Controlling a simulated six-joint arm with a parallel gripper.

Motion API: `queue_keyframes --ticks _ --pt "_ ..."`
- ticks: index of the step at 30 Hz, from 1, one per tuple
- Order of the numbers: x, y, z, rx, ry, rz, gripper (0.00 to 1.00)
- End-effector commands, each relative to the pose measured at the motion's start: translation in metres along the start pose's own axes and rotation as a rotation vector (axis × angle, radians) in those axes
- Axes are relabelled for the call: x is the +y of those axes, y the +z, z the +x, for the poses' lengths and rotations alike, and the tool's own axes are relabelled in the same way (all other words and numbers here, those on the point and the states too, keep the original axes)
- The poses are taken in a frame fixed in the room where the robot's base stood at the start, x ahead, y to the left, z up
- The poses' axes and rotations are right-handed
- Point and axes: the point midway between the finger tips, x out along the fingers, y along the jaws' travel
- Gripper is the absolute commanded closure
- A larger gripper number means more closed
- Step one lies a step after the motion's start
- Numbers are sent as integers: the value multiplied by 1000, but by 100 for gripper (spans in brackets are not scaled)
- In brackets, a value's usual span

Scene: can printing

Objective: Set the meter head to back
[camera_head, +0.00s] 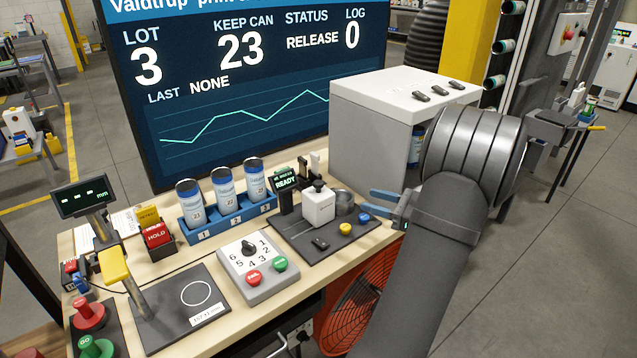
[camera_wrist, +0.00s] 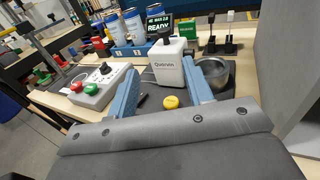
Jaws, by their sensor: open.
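The meter head looks to be the white block (camera_head: 319,207) with a black knob on top, standing upright on a dark base plate (camera_head: 290,236). Beside it a small black display (camera_head: 285,181) reads READY. In the wrist view the block (camera_wrist: 169,64) shows a printed name on its front, with the display (camera_wrist: 158,25) behind it. My gripper (camera_head: 367,201) is open and empty, to the right of the block, with its blue fingers apart. In the wrist view my fingers (camera_wrist: 162,70) point towards the block, which appears between their tips. I see no contact.
A round metal cup (camera_head: 344,203) sits right of the block. Left are a numbered dial box (camera_head: 250,264) and a blue can rack (camera_head: 203,228). A white-topped cabinet (camera_head: 375,130) stands behind right.

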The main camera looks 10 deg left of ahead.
Motion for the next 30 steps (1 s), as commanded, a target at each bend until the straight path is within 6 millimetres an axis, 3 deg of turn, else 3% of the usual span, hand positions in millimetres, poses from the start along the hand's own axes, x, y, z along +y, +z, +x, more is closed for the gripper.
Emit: queue_keyframes --ticks 4,8,24,30 --pt "-4 -2 -2 -32 -30 14 53" --pt "-4 -1 15 -31 -28 13 53" --pt "-7 2 130 -29 -25 12 53" --pt "-8 3 158 -29 -27 13 53"
